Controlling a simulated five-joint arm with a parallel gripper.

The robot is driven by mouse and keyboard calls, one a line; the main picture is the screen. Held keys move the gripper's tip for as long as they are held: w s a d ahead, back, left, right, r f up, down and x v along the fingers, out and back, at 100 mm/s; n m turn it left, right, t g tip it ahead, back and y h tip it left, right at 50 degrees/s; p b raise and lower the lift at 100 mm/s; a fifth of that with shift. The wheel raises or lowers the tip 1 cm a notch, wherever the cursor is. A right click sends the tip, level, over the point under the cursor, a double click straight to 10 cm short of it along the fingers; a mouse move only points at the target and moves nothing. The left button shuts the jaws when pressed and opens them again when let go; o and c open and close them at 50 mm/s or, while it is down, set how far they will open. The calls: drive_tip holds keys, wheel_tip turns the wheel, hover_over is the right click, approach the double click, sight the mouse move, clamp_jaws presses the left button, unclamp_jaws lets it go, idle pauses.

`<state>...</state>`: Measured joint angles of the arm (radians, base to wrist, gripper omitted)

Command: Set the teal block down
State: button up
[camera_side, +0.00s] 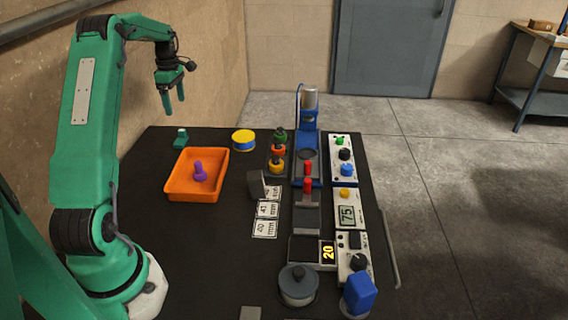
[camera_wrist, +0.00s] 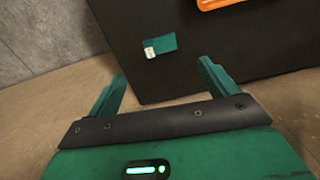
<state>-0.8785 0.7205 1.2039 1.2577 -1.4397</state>
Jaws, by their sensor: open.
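The teal block (camera_side: 180,139) rests on the black table near its far left corner, behind the orange tray. In the wrist view the teal block (camera_wrist: 165,44) lies on the dark surface with a small white patch at its left end. My gripper (camera_side: 174,105) is open and empty, raised well above the table with its fingers pointing down. In the wrist view my gripper (camera_wrist: 162,70) has its fingers wide apart, and the block shows beyond them, apart from both.
An orange tray (camera_side: 171,189) holding a purple piece (camera_side: 200,172) stands just in front of the block. A yellow-and-blue round tin (camera_side: 243,140) is to the right. The press (camera_side: 308,130), coloured knobs and control panels (camera_side: 347,205) fill the right side. The table edge is close behind the block.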

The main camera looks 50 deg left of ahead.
drive_tip(key=d+r+m+t, duration=0.1)
drive_tip(key=d+r+m, duration=0.35)
drive_tip(key=d, duration=0.45)
drive_tip(key=d+r+m+t+y, duration=0.1)
drive_tip(key=d+r+m, duration=0.35)
drive_tip(key=d, duration=0.35)
drive_tip(key=d+r+m, duration=0.4)
drive_tip(key=d+r, duration=0.1)
drive_tip(key=d, duration=0.4)
drive_tip(key=s+d+f+m+t, duration=0.2)
drive_tip(key=s+d+m+t, duration=0.1)
drive_tip(key=s+d+m, duration=1)
drive_tip(key=d, duration=0.4)
drive_tip(key=shift+s+d+f+m+t+h, duration=0.3)
drive_tip(key=shift+s+d+t, duration=0.05)
drive_tip(key=shift+s+t, duration=0.05)
